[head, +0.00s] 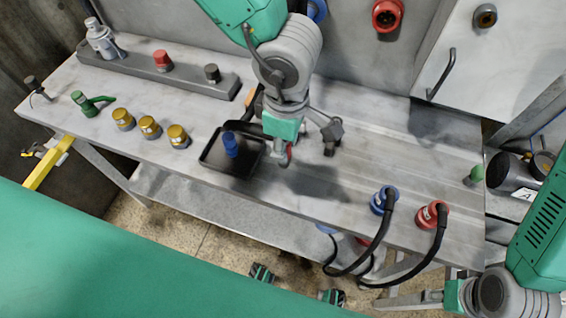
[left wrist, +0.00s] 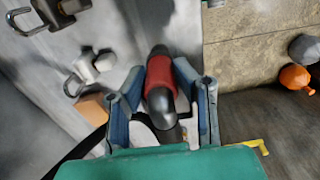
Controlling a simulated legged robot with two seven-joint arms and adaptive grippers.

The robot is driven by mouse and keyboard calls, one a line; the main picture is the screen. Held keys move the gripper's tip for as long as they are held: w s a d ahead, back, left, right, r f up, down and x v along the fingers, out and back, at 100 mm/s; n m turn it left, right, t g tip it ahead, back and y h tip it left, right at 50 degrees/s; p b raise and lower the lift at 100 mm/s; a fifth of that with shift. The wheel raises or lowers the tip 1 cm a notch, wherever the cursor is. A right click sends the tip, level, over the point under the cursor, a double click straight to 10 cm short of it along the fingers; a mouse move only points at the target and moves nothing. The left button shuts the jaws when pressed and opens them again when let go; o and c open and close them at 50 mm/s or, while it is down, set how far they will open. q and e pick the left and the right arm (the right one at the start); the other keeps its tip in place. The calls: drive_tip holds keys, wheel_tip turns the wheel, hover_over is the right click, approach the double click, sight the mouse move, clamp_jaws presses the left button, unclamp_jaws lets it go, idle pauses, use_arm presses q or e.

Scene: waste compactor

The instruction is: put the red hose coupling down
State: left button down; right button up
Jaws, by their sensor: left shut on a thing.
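My left gripper (head: 286,151) is over the middle of the workbench, its fingers pointing down. In the left wrist view its two blue-grey fingers (left wrist: 165,95) are shut on the red hose coupling (left wrist: 160,78), which has a red middle and dark grey ends. In the head view only a small red part of the coupling (head: 289,153) shows below the gripper. It is just right of the black tray (head: 213,160). I cannot tell whether it touches the bench. My right gripper (head: 405,299) is at the lower right, away from the bench; its fingers are unclear.
The tray holds a blue fitting (head: 230,143). Several yellow fittings (head: 149,126) stand left of it. Blue (head: 383,200) and red (head: 433,215) hose connectors with black hoses are near the front right edge. A dark fitting (head: 331,140) stands behind. Bare bench (head: 390,150) lies to the right.

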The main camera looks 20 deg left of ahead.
use_arm(q)
drive_tip(key=shift+w+d+f, duration=0.1)
drive_tip(key=shift+d+f, duration=0.15)
drive_tip(key=shift+f, duration=1.05)
drive_tip(key=f, duration=0.1)
drive_tip(key=a+f, duration=0.1)
drive_tip(key=f, duration=0.1)
drive_tip(key=shift+b, duration=0.35)
drive_tip(key=shift+f, duration=0.1)
drive_tip(key=c, duration=1.3)
unclamp_jaws()
drive_tip(key=shift+d, duration=0.3)
use_arm(e)
drive_tip(key=shift+d+f, duration=0.2)
drive_tip(key=shift+f, duration=0.3)
